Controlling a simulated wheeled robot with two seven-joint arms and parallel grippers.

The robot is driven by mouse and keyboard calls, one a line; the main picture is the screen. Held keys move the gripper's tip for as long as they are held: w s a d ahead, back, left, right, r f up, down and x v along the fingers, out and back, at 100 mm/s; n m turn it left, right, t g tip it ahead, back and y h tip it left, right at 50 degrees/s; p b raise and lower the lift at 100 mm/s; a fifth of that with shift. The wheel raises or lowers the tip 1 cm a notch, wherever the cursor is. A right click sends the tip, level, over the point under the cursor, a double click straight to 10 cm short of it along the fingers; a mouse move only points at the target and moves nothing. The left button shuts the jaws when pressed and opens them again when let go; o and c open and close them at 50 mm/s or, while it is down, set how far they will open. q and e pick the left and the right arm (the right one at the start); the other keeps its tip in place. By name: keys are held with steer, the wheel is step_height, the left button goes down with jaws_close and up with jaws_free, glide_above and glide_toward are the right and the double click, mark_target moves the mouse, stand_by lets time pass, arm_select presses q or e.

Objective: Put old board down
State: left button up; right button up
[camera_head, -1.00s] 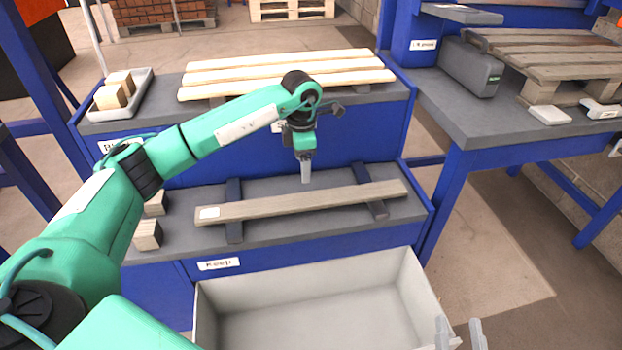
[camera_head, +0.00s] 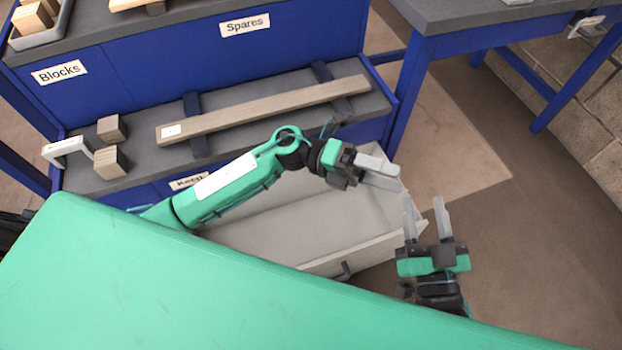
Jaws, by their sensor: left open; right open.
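The old board (camera_head: 262,108), a long grey-brown plank with a small white label at its left end, lies across two dark bearers (camera_head: 196,143) on the lower grey shelf marked Keep. No gripper touches it. My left gripper (camera_head: 398,178) is open and empty, to the right of and nearer than the board, over the right part of the pale grey bin. My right gripper (camera_head: 424,206) is open and empty, fingers pointing up in the picture, just right of the bin and close to the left gripper.
The grey bin (camera_head: 310,232) stands in front of the shelf, partly hidden by my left arm. Wooden blocks (camera_head: 109,162) and a white bracket-like object (camera_head: 66,149) sit at the shelf's left. A blue-legged table (camera_head: 470,17) stands right; floor before it is clear.

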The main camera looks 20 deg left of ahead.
arm_select(q)
steer(key=s+a+r+n+t, duration=0.1)
steer(key=a+r+n+t, duration=0.1)
steer(key=n+t, duration=0.8)
steer(key=a+r+n+t, duration=0.2)
steer(key=r+n+t, duration=0.1)
steer(key=n+t, duration=0.65)
steer(key=s+a+f+n+t+y, duration=0.1)
steer(key=a+f+n+y, duration=0.2)
steer(key=n+y, duration=0.3)
steer(key=s+a+f+n+t+y, duration=0.1)
steer(key=a+f+n+y, duration=0.3)
steer(key=n, duration=1)
steer(key=a+y, duration=0.1)
steer(key=y, duration=0.1)
steer(key=shift+s+a+f+t+y, duration=0.15)
steer(key=shift+s+f+t+y, duration=0.1)
steer(key=shift+s+t+y, duration=0.15)
